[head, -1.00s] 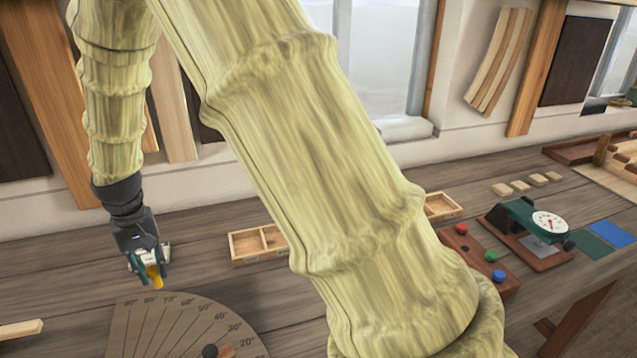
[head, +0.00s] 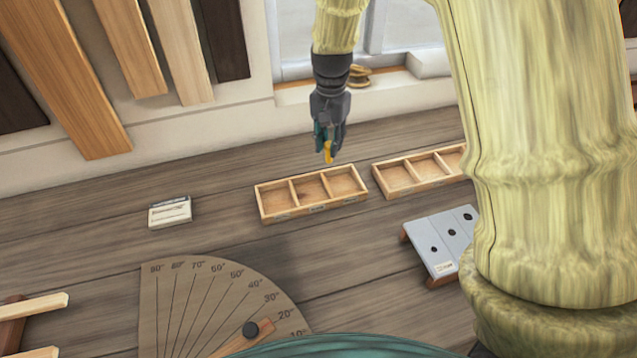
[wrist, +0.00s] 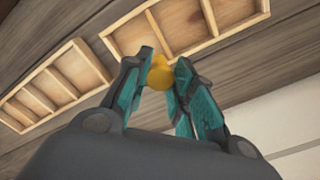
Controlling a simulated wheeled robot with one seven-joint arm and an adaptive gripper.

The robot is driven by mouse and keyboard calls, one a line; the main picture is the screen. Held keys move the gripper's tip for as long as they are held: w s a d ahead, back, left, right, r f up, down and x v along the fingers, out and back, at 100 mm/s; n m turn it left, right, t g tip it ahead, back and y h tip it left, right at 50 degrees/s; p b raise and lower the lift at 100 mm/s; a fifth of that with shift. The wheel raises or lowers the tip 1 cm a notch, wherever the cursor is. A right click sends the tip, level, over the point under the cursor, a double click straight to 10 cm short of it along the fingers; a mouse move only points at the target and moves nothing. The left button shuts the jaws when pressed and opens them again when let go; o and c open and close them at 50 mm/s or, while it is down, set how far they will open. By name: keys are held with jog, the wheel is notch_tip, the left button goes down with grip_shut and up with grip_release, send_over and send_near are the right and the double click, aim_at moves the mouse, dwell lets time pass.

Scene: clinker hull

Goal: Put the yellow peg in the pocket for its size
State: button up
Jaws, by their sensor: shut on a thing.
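My gripper (head: 328,150) is shut on the yellow peg (head: 328,154). In the head view it holds the peg in the air above the far side of a three-compartment wooden tray (head: 283,216). The wrist view shows the yellow peg (wrist: 160,74) between the teal fingertips (wrist: 160,80), with the tray behind it. A second wooden tray (head: 400,193) with compartments lies to the right. A grey plate with several dark round holes (head: 443,232) stands at the right, partly hidden by my arm. I cannot tell which pocket fits the peg.
A fan-shaped angle board (head: 180,310) with a dark knob lies at the front. A small white labelled card or box (head: 170,212) lies to the left. Wooden strips (head: 35,307) sit at the lower left. The bench between card and angle board is clear.

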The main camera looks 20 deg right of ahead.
jog(key=s+d+r+m, duration=0.1)
jog(key=s+d+m, duration=0.1)
jog(key=d+m, duration=0.3)
jog(key=shift+n, duration=0.7)
jog(key=f+b, duration=0.2)
jog(key=f, duration=0.1)
jog(key=f+b, duration=0.2)
jog(key=shift+w+d+f, duration=0.2)
jog(key=shift+d+f, duration=0.05)
jog(key=o, duration=0.8)
jog(key=shift+r, duration=0.1)
notch_tip(320, 180, up, 12)
jog(key=shift+f, duration=0.1)
